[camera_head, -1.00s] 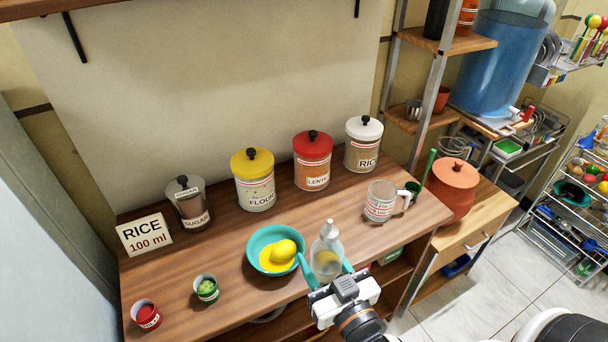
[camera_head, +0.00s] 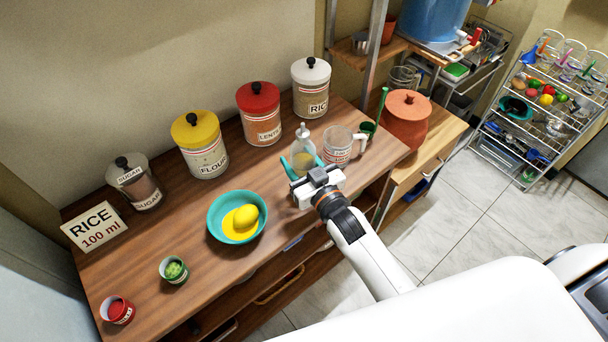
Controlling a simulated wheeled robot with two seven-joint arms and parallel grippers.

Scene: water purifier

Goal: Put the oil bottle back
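The oil bottle (camera_head: 304,152) is clear with a pale pump-like top and some yellow low inside. It is upright on or just above the wooden counter, close to the left of the glass measuring cup (camera_head: 337,146). My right gripper (camera_head: 303,166) reaches in from the lower right, with its teal fingers on either side of the bottle and shut on it. The gripper body hides part of the bottle's base, so I cannot tell whether it touches the counter. My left gripper is not in view.
A teal bowl (camera_head: 214,226) with yellow contents sits left of the gripper. Flour (camera_head: 202,152), lentils (camera_head: 260,118), rice (camera_head: 311,92) and sugar (camera_head: 136,186) jars line the back. A terracotta pot (camera_head: 406,122) stands right. Counter between bowl and jars is clear.

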